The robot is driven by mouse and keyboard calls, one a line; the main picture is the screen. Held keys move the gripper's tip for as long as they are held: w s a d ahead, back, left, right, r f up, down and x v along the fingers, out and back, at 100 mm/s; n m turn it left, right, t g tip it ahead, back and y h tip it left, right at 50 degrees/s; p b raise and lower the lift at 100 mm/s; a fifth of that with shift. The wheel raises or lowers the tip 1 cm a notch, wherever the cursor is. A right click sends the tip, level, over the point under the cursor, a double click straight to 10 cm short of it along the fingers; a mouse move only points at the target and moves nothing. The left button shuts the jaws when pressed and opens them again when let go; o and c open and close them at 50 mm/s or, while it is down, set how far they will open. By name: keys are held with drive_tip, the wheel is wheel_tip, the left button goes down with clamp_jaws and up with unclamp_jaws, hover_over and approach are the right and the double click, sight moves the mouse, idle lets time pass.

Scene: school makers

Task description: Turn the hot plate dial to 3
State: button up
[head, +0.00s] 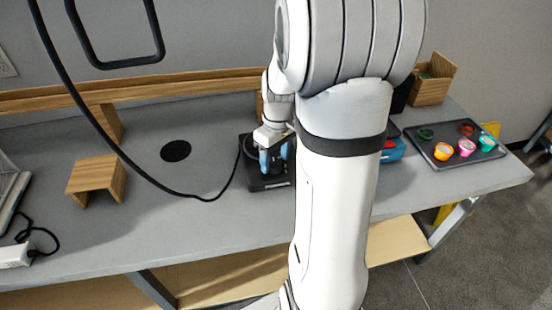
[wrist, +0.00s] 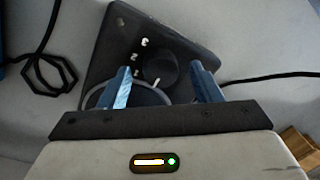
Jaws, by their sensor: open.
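The black hot plate (wrist: 112,40) is under my gripper in the wrist view, turned at an angle. Its round dark dial (wrist: 160,66) lies between my two blue fingers, with white numerals including a 3 beside it. A white mark on the dial is at its lower edge, away from the 3. The heating disc is partly hidden behind the left finger. My gripper (wrist: 161,70) is open, one finger on each side of the dial; I cannot tell whether they touch it. In the head view the hot plate (head: 257,185) is partly hidden by my gripper (head: 276,158) and arm.
A black tray (head: 432,158) with several small coloured cups is at the right of the grey bench (head: 215,215). A blue and red box (head: 393,150) is partly behind my arm. A wooden stand (head: 97,175) is at left. A black cable (head: 150,180) runs to the hot plate.

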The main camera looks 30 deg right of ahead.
drive_tip(key=shift+f, duration=0.35)
drive_tip(key=shift+c, duration=0.6)
